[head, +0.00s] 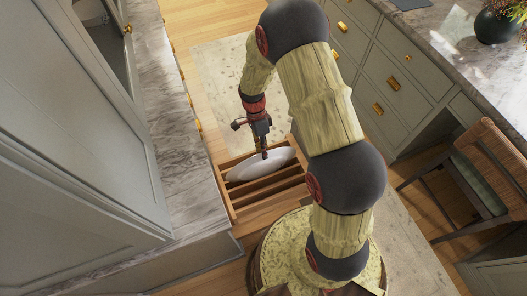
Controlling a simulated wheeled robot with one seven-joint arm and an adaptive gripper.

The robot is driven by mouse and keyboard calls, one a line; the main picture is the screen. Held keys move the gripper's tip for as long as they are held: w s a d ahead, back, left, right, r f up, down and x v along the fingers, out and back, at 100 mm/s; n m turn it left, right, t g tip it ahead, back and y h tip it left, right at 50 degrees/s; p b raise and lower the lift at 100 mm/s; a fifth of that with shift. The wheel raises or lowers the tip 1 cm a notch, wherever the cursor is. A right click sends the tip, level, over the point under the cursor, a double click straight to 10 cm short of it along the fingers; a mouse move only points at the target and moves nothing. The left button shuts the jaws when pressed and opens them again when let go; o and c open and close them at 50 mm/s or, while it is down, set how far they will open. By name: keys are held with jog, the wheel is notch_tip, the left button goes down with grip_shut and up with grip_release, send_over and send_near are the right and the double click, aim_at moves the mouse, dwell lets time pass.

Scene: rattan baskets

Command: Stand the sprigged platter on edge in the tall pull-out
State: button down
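The tall pull-out (233,205) is open below the marble counter, with wooden slats across it that form several slots. The white platter (246,171) is at the pull-out, behind one of the slats. It appears as a narrow tilted oval, with its lower part hidden. No sprig pattern can be made out from here. My gripper (264,155) points down at the platter's upper edge, right of its middle. The fingertips overlap the rim in this view. They are too small to tell whether they are closed on it.
A grey cabinet and marble counter (165,130) stand along the left. A patterned rug (215,70) covers open floor beyond the pull-out. My arm hides part of the right side.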

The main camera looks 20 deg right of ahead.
jog(key=shift+f+b, duration=1.2)
jog(key=shift+f, duration=1.05)
jog(key=c, duration=2)
grip_release()
jog(key=shift+o, duration=0.2)
jog(key=v, duration=1.2)
